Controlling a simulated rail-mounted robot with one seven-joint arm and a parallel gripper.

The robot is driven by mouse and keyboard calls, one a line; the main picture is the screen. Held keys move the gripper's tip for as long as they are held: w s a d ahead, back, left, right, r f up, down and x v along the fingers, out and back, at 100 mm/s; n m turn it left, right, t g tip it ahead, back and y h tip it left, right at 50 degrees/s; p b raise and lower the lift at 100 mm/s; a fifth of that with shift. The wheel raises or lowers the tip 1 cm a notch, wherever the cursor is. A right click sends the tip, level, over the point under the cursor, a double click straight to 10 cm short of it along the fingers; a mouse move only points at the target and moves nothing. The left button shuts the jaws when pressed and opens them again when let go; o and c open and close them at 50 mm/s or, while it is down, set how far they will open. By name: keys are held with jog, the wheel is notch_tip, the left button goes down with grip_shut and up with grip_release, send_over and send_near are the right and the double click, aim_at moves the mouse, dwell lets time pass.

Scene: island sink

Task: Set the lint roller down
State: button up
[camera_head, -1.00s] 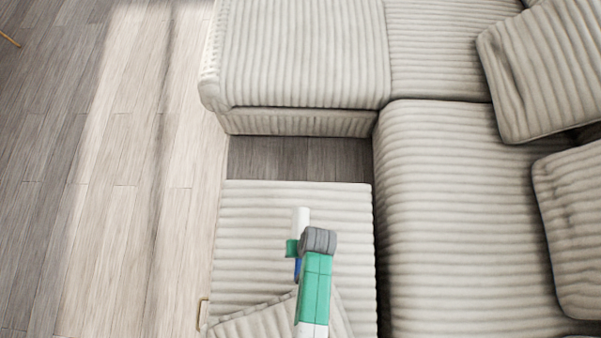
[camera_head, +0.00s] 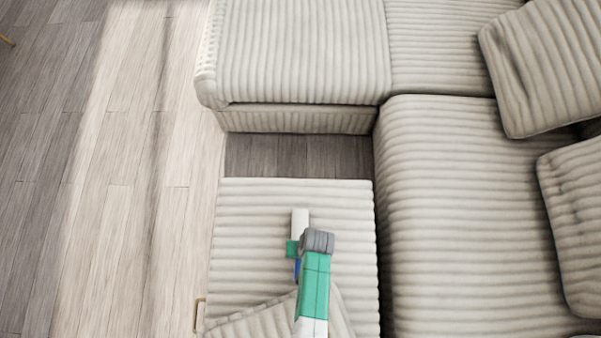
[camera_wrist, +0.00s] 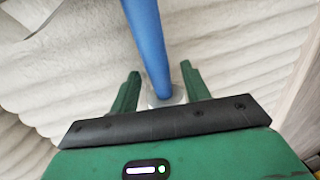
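The lint roller has a white roll (camera_head: 300,223) and a blue handle (camera_head: 297,267). It is over the striped, cream-coloured ottoman seat (camera_head: 245,215); I cannot tell whether it touches the fabric. In the wrist view the blue handle (camera_wrist: 149,45) runs from the top edge down between my green fingers, with a pale end piece. My gripper (camera_wrist: 160,70) is open around the handle, with a visible gap on each side. In the head view my gripper (camera_head: 294,248) is partly hidden behind my wrist.
A cushion (camera_head: 255,323) lies on the near end of the ottoman. The long sofa seat (camera_head: 455,220) is to the right, with pillows (camera_head: 580,230) on it. A floor gap (camera_head: 298,156) separates the ottoman from the far seat (camera_head: 300,55). Wooden floor (camera_head: 120,220) is clear at left.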

notch_tip(320, 180, up, 12)
jog(key=d+p, duration=0.2)
jog(key=p, duration=0.3)
jog(key=shift+d+p, duration=0.15)
jog(key=shift+p, duration=0.25)
jog(key=shift+w, duration=0.15)
jog(key=w+d+r+t+h, duration=0.1)
jog(key=w+r+t, duration=0.4)
jog(key=w+r, duration=0.8)
jog(key=w+r+t+h, duration=0.1)
jog(key=w+r+t, duration=0.4)
jog(key=r, duration=0.9)
jog(key=w+r+t, duration=0.3)
jog(key=w+r, duration=0.3)
jog(key=r, duration=0.9)
notch_tip(320, 180, up, 18)
jog(key=s+a+r+t, duration=0.1)
jog(key=s+a+t, duration=0.1)
jog(key=t, duration=0.4)
jog(key=s+r+t, duration=0.3)
jog(key=s+r, duration=0.3)
jog(key=r, duration=0.3)
jog(key=s+a+r+t, duration=0.1)
jog(key=s+r+t, duration=0.2)
jog(key=s+r, duration=0.3)
notch_tip(320, 180, up, 4)
jog(key=shift+s+a+f, duration=0.1)
jog(key=shift+s+a, duration=0.1)
jog(key=shift+s, duration=0.05)
